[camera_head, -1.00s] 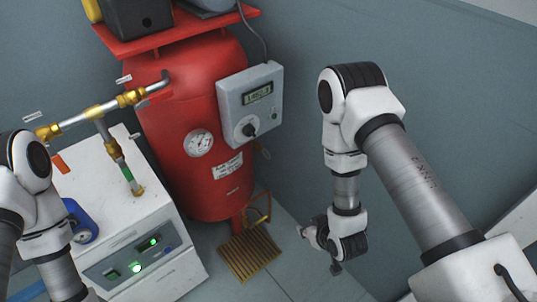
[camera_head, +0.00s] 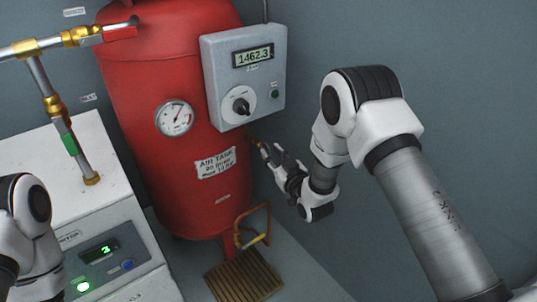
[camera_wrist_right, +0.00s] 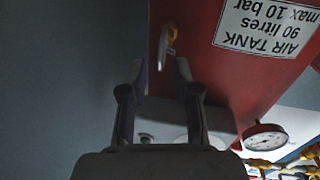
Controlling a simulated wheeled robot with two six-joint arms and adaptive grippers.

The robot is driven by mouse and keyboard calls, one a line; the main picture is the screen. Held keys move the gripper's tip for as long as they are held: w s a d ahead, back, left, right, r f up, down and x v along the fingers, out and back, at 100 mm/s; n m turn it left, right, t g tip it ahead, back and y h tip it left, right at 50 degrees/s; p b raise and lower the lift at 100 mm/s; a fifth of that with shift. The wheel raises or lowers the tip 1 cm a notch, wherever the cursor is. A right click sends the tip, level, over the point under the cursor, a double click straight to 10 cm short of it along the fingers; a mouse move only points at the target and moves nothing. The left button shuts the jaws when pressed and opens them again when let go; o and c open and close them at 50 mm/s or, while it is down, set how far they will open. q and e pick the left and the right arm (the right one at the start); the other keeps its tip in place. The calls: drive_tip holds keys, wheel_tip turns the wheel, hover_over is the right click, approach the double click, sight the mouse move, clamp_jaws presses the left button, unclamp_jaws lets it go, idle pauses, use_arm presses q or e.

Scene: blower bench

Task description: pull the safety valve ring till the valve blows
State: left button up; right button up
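The safety valve, a small brass fitting (camera_head: 257,143), sticks out from the right side of the red air tank (camera_head: 150,90), under the grey control box. In the right wrist view, which looks upside down, the brass piece (camera_wrist_right: 168,40) shows just beyond my fingertips. Its ring cannot be told apart clearly. My right gripper (camera_head: 268,153) is beside the valve in the head view. In the right wrist view my right gripper (camera_wrist_right: 160,75) has its two fingers apart with nothing clearly between them. My left gripper is out of view; only my left arm shows.
The grey box (camera_head: 245,75) reads about 1462.3 and has a black knob. A pressure gauge (camera_head: 174,118) is on the tank. A white cabinet (camera_head: 60,190) stands left. Right of the tank is open.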

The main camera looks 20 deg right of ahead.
drive_tip(key=shift+w+a, duration=0.15)
drive_tip(key=shift+w, duration=0.6)
drive_tip(key=shift+w+a, duration=0.15)
drive_tip(key=shift+w, duration=0.55)
clamp_jaws()
drive_tip(key=shift+s+d+r+p, duration=0.1)
drive_tip(key=shift+s+p, duration=0.2)
drive_tip(key=shift+s, duration=0.05)
unclamp_jaws()
drive_tip(key=shift+d, duration=0.15)
drive_tip(key=s+d, duration=0.2)
drive_tip(key=s, duration=1)
